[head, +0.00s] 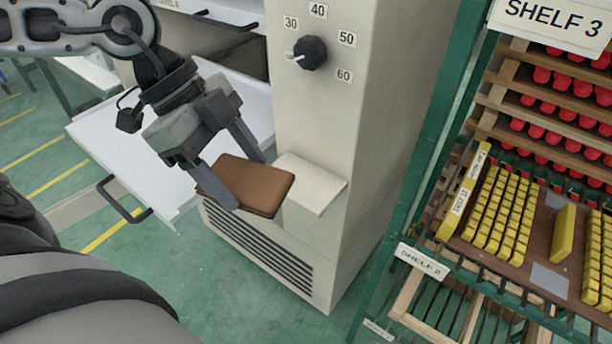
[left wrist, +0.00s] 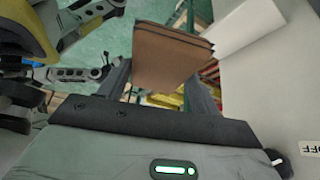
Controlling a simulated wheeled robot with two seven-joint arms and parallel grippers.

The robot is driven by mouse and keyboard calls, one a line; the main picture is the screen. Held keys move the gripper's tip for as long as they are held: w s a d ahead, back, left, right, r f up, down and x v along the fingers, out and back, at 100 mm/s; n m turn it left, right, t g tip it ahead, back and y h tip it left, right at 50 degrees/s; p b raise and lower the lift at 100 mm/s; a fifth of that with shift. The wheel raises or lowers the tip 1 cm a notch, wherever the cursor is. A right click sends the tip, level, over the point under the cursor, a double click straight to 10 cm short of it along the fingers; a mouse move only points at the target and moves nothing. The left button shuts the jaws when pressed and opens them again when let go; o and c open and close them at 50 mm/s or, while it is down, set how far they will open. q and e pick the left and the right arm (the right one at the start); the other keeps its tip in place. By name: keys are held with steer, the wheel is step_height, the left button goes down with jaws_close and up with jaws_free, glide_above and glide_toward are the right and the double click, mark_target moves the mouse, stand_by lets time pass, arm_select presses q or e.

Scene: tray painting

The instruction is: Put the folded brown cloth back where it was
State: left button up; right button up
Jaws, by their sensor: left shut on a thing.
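The folded brown cloth (head: 252,184) is between the two fingers of my left gripper (head: 236,178), which is shut on it. It is held in the air beside a small off-white ledge (head: 312,184) on the front of the beige cabinet. In the left wrist view the cloth (left wrist: 170,57) shows its folded layers between the fingers, with the pale ledge (left wrist: 243,22) just right of it. I cannot tell whether the cloth touches the ledge. My right gripper is not in view.
An open white drawer or door (head: 130,150) with a dark handle (head: 122,204) is left of the cabinet (head: 345,120). The cabinet has a dial (head: 309,53) marked 30 to 60. A green rack (head: 385,230) with trays of yellow and red pieces stands at right. Green floor is clear below.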

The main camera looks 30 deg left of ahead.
arm_select(q)
steer(key=shift+w+r+n+t, duration=0.2)
steer(key=shift+n+t, duration=0.3)
steer(key=shift+n, duration=0.3)
steer(key=shift+w+f, duration=0.1)
steer(key=shift+w, duration=0.25)
steer(key=w+f+p, duration=0.1)
steer(key=w+f, duration=0.1)
steer(key=w, duration=0.2)
steer(key=w+f+p, duration=0.1)
steer(key=w+f, duration=0.2)
steer(key=w, duration=0.1)
steer(key=w+a+f+p, duration=0.1)
steer(key=w+f, duration=0.2)
steer(key=w, duration=0.1)
steer(key=shift+w+f, duration=0.1)
steer(key=shift+f, duration=0.05)
steer(key=shift+w+f, duration=0.55)
steer(key=shift+f, duration=0.15)
step_height(320, 180, down, 3)
steer(key=shift+f+p, duration=0.1)
steer(key=shift+p, duration=0.3)
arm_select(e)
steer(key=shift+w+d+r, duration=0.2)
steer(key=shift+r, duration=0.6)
arm_select(q)
steer(key=o, duration=0.7)
